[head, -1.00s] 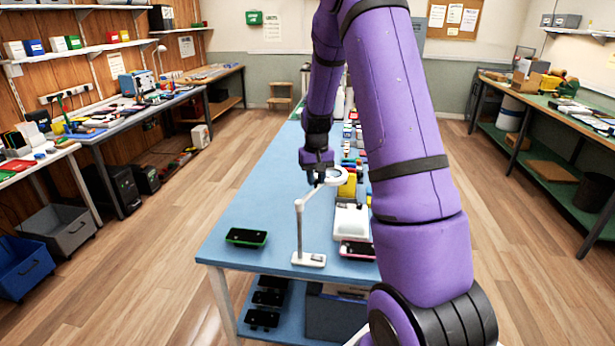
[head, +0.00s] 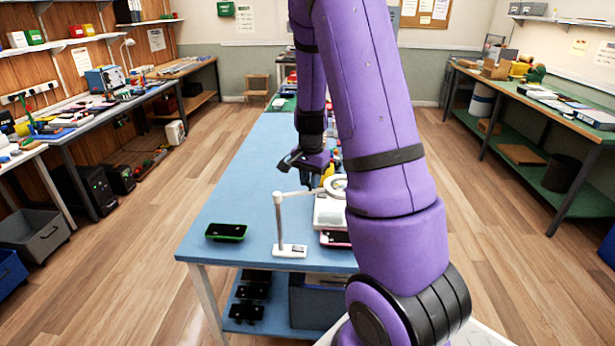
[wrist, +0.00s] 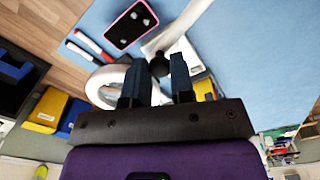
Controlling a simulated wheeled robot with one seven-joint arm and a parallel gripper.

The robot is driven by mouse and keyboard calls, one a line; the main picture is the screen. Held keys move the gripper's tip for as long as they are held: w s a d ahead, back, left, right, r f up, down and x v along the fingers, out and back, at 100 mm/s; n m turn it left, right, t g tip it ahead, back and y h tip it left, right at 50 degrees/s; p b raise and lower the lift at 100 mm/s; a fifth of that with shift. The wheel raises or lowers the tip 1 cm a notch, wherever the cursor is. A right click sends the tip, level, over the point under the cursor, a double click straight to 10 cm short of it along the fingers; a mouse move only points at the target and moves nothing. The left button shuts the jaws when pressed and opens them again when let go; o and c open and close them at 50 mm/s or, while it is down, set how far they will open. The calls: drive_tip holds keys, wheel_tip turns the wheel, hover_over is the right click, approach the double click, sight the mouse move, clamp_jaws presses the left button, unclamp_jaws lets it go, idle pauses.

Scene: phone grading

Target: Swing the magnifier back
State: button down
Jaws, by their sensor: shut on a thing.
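The white magnifier stands upright on its base (head: 290,251) at the table's near end. Its arm (head: 298,193) reaches right from the post to the ring lens (head: 337,186), which is partly behind my arm. My gripper (head: 314,183) is at the magnifier's arm beside the ring. In the wrist view my gripper (wrist: 158,68) is shut on a small dark knob (wrist: 159,66) of the magnifier, with the white ring (wrist: 101,88) just left of the fingers. The white arm (wrist: 185,22) runs up and right.
A green-edged phone (head: 226,232) lies on the blue table (head: 215,205) left of the magnifier base. A pink-edged phone (head: 335,239) and a white item (head: 329,210) lie right of it, below the ring. The table's left side is mostly clear.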

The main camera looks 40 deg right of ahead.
drive_tip(key=shift+s+a+m, duration=0.3)
drive_tip(key=shift+s+m, duration=0.15)
drive_tip(key=shift+m, duration=0.15)
drive_tip(key=c, duration=1)
unclamp_jaws()
drive_tip(key=shift+r, duration=0.1)
wheel_tip(320, 180, up, 11)
drive_tip(key=shift+f, duration=0.2)
drive_tip(key=shift+a, duration=0.1)
